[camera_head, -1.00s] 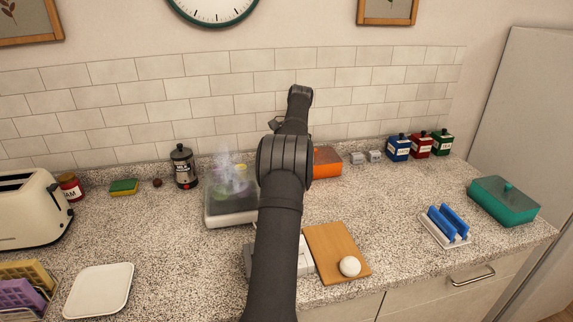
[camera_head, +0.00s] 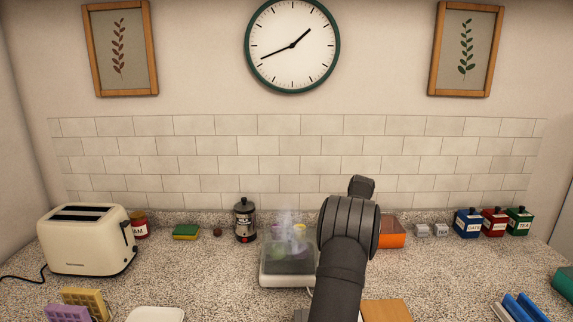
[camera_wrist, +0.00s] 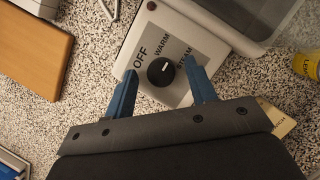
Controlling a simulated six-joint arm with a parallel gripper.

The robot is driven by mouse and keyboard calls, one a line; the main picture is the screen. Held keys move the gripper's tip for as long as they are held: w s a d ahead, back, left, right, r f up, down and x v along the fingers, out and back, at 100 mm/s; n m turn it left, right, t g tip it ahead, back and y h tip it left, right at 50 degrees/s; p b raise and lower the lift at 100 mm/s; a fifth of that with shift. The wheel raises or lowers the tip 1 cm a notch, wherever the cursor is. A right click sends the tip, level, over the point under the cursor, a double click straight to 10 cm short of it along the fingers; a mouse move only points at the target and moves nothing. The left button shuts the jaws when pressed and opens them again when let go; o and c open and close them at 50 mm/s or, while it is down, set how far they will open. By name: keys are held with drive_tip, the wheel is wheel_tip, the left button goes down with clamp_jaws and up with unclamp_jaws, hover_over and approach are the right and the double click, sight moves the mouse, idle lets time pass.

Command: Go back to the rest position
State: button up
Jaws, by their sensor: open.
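My gripper (camera_wrist: 160,68) is open in the wrist view, with its two blue fingers apart on either side of a black knob (camera_wrist: 159,73). Nothing is held between them. In the head view a white appliance (camera_head: 272,280) with a dark see-through top gives off steam (camera_head: 288,222). My arm covers its right side, and my gripper is hidden there.
A toaster (camera_head: 88,240) stands at the left. An orange container (camera_head: 392,233) and several coloured canisters (camera_head: 467,223) stand at the right. A wooden board (camera_head: 387,311) lies in front, and it also shows in the wrist view (camera_wrist: 30,50). A yellow can (camera_wrist: 308,64) is at the wrist view's right edge.

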idle(0.4)
